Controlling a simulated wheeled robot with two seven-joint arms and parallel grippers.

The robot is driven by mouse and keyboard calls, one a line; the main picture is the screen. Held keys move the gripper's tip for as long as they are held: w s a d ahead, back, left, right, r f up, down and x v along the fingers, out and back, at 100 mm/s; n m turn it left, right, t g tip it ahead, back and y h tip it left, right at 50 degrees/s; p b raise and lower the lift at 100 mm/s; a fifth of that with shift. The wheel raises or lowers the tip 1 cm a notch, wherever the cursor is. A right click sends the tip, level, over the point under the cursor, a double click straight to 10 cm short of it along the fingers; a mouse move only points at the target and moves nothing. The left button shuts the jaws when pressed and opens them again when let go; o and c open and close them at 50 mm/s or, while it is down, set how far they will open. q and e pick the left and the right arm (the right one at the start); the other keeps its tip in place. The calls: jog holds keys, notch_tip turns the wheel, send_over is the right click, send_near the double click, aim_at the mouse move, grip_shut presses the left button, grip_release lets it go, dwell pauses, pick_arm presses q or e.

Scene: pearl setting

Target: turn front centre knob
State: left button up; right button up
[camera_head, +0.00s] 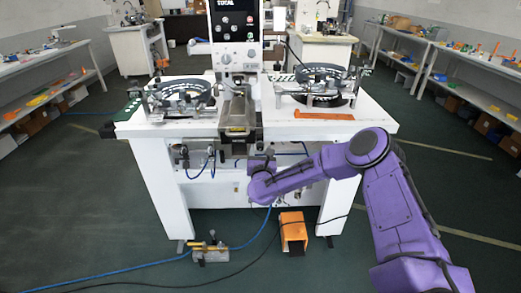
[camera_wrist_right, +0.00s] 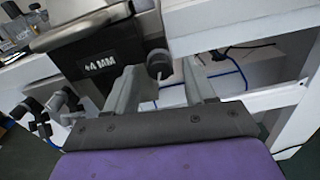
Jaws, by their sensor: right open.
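A small dark round knob (camera_wrist_right: 158,63) on a thin stem shows in the wrist view, just right of a dark metal housing (camera_wrist_right: 92,30) with white lettering. My right gripper (camera_wrist_right: 160,74) is open. Its two grey fingers stand apart, one on each side of the knob in this view; I cannot tell whether either touches it. In the head view my right gripper (camera_head: 258,160) is at the front of the white machine table (camera_head: 375,118), below and right of the housing (camera_head: 237,143). The knob cannot be made out there. My left gripper is not in view.
A white control column (camera_head: 237,50) rises from the table between two round black fixtures (camera_head: 183,97). A white table beam (camera_wrist_right: 230,32) runs close to the right finger. Blue hoses (camera_wrist_right: 235,68) hang below. An orange foot pedal (camera_head: 293,232) stands on the floor.

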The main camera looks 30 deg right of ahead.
jog(key=shift+w+d, duration=0.3)
jog(key=shift+w, duration=0.2)
grip_shut()
jog(key=shift+n, duration=0.3)
